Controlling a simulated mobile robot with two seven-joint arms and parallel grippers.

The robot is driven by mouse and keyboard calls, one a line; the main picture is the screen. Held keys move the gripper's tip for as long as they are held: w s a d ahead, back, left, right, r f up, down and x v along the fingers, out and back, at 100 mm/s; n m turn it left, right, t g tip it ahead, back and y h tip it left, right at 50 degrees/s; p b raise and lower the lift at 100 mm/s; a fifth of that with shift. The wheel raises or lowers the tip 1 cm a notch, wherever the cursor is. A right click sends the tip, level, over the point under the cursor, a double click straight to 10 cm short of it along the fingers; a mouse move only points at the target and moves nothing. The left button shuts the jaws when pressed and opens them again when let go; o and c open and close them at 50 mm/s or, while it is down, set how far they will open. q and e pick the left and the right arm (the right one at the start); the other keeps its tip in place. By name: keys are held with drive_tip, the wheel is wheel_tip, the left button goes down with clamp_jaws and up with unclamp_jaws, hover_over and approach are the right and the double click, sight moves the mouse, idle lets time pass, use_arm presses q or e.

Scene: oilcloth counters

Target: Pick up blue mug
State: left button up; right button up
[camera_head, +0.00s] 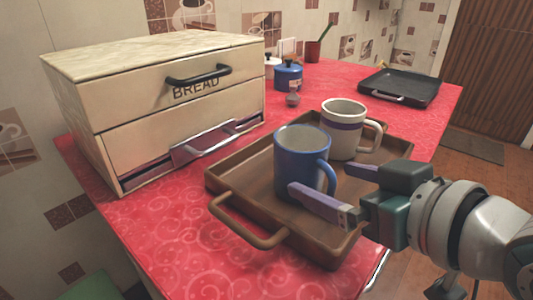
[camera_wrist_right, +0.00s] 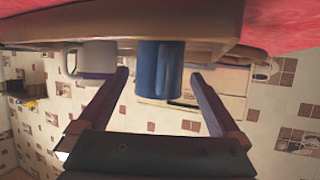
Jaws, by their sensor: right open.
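The blue mug (camera_head: 296,160) stands upright on the brown tray (camera_head: 222,178), with its handle towards the right. My right gripper (camera_head: 322,181) comes in from the right at the mug's handle side. It is open, one finger in front of the mug and the other behind its handle side. In the right wrist view, turned upside down, the blue mug (camera_wrist_right: 159,68) shows between the two spread fingers (camera_wrist_right: 160,78). I cannot tell whether either finger touches it. My left gripper is not in view.
A white mug with a blue band (camera_head: 341,135) stands on the tray just behind the blue mug. A cream bread box (camera_head: 175,100) stands on the left. A blue pot (camera_head: 288,76) and a black pan (camera_head: 402,87) are further back. The red counter (camera_head: 190,235) is bare at the front.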

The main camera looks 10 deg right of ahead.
sight(316, 175)
drive_tip(key=shift+x, duration=1.1)
drive_tip(key=b+x, duration=0.2)
drive_tip(key=x, duration=0.2)
drive_tip(key=shift+w+b, duration=0.25)
drive_tip(key=shift+b, duration=0.1)
drive_tip(key=shift+w+a+f, duration=0.1)
drive_tip(key=shift+w+a, duration=0.1)
drive_tip(key=shift+w, duration=0.1)
drive_tip(key=shift+c, duration=0.8)
drive_tip(key=c, duration=1.1)
drive_tip(key=shift+c, duration=0.3)
